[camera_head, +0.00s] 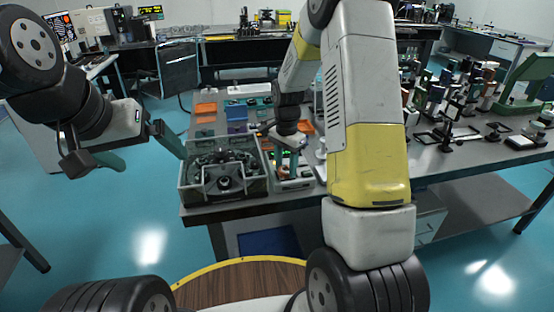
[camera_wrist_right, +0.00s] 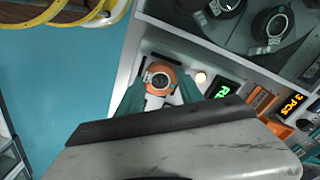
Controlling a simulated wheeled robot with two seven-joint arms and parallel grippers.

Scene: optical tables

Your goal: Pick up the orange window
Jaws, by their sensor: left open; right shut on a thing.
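The orange window (camera_wrist_right: 151,69), a round orange mount with a dark centre, shows in the right wrist view between the teal fingers of my right gripper (camera_wrist_right: 160,84). The fingers are shut on it, over a pale tray (camera_wrist_right: 125,78). In the head view my right gripper (camera_head: 288,160) points down at the tray (camera_head: 294,185) near the table's front edge, and the window cannot be made out there. I cannot tell whether the window touches the tray floor. My left gripper (camera_head: 140,152) is open and empty, left of the table.
A grey box (camera_head: 190,192) holding black round parts stands left of the tray. Labels with green and orange lettering show beside the window in the wrist view. Orange pieces (camera_head: 205,108) and a blue box (camera_head: 237,112) lie behind. Many optics crowd the table's right side.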

